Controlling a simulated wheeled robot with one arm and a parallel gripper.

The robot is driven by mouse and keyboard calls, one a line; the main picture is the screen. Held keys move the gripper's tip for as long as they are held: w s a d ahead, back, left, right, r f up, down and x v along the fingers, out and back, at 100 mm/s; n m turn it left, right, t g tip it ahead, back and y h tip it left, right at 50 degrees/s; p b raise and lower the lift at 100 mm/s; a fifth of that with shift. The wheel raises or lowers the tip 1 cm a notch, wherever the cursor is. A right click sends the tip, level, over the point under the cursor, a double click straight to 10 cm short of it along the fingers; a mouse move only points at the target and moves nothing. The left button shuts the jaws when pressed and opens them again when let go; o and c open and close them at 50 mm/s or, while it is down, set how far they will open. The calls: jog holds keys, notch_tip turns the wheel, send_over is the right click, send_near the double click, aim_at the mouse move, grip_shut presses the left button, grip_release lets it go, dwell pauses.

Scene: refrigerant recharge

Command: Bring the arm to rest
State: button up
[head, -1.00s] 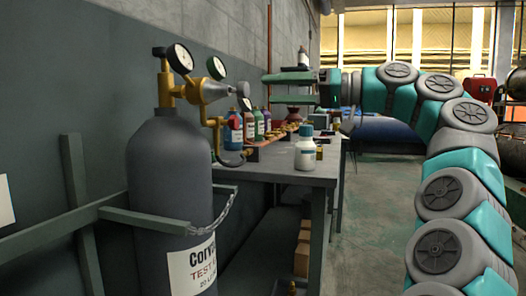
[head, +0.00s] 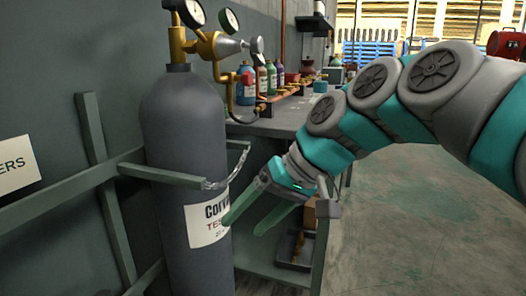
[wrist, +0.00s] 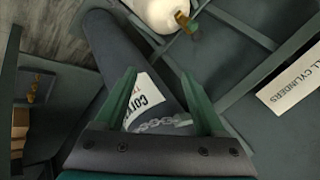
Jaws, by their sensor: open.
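My gripper (head: 243,226) is open and empty in the head view, its two green fingers pointing down and left. It is in front of the dark gas cylinder (head: 184,130), near the cylinder's white label. I cannot tell whether a finger touches it. In the wrist view my open gripper (wrist: 158,98) frames the cylinder (wrist: 118,50), its label and the chain. My arm reaches in from the right and bends down toward the cylinder.
A brass valve with gauges (head: 228,45) tops the cylinder. A rail (head: 165,174) and chain (head: 232,172) hold it beside the wall. A workbench (head: 268,129) with several bottles stands behind, with a shelf below. Open floor (head: 400,215) lies to the right.

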jog(key=s+d+f+m+g+h, duration=0.1)
jog(key=s+d+f+h, duration=0.2)
jog(key=s+d+f, duration=0.5)
jog(key=s+d+f+m+g+h+p, duration=0.1)
jog(key=s+d+f+h, duration=0.3)
jog(key=s+d+f, duration=0.5)
jog(key=s+f+m+g, duration=0.1)
jog(key=s+f, duration=0.3)
jog(key=shift+s+f+m+p, duration=0.2)
jog(key=shift+f+m+p, duration=0.1)
jog(key=shift+f, duration=0.1)
